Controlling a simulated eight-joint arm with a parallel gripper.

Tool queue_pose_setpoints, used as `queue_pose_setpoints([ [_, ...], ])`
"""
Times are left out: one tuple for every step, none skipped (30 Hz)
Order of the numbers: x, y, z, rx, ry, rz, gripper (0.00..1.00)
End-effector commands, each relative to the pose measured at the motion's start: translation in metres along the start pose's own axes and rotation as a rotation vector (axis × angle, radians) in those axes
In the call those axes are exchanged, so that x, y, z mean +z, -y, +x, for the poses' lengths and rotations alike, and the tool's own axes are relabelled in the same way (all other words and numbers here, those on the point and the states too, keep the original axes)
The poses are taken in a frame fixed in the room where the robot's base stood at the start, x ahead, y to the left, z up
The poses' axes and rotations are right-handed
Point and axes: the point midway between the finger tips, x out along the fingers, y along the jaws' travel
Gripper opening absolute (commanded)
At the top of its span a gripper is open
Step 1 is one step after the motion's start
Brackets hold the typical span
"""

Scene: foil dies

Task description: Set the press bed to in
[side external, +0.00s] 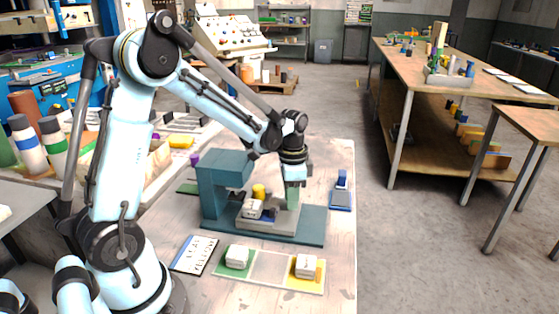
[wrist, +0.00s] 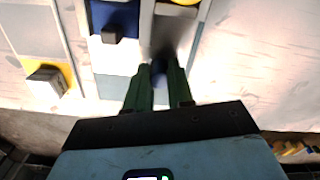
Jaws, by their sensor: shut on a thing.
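The teal press (side external: 222,178) stands on a flat teal base plate (side external: 310,236) in the side view. Its grey bed (side external: 265,226) lies on the plate, to the right of the press column. A white block (side external: 252,208) sits on the bed, with a yellow cylinder (side external: 258,190) behind it. My gripper (side external: 293,200) reaches down at the bed's right end. In the wrist view its dark green fingers (wrist: 158,78) are shut around a small dark blue piece (wrist: 158,66) at the end of the grey bed (wrist: 174,38). The fingers hide part of that piece.
A tray in front holds one white block on a green patch (side external: 237,258) and one on a yellow patch (side external: 306,266). A printed card (side external: 194,255) lies left of it. A blue stand (side external: 341,192) is right of the plate, near the table's right edge.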

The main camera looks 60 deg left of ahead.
Motion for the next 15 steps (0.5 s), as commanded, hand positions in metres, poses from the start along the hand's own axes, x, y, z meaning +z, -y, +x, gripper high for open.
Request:
queue_pose_setpoints([
  [-0.0003, 0.0001, -0.0005, 0.0, 0.001, 0.0, 0.0],
  [-0.0003, 0.0001, -0.0005, 0.0, 0.001, 0.0, 0.0],
  [-0.0004, 0.0001, -0.0006, 0.0, 0.001, 0.0, 0.0],
  [-0.0005, 0.0, -0.0006, 0.0, 0.001, 0.0, 0.0],
  [-0.0005, 0.0, -0.0006, 0.0, 0.001, 0.0, 0.25],
  [-0.0005, 0.0, -0.0005, 0.0, 0.001, 0.0, 0.31],
  [-0.0006, -0.0001, -0.0005, 0.0, 0.001, 0.0, 0.36],
  [-0.0006, -0.0001, -0.0004, 0.0, 0.001, 0.0, 0.4],
  [-0.0006, -0.0001, -0.0004, 0.0, 0.001, 0.0, 0.46],
  [-0.0007, -0.0001, -0.0004, 0.0, 0.001, 0.0, 0.48],
  [-0.0007, -0.0002, -0.0003, 0.0, 0.001, 0.001, 0.48],
  [-0.0007, -0.0002, -0.0003, 0.0, 0.001, 0.001, 0.48],
  [-0.0007, -0.0002, -0.0003, 0.0, 0.001, 0.001, 0.48],
  [-0.0007, -0.0002, -0.0002, 0.0, 0.001, 0.001, 0.48],
  [-0.0008, -0.0002, -0.0002, 0.0, 0.0, 0.001, 0.48],
])
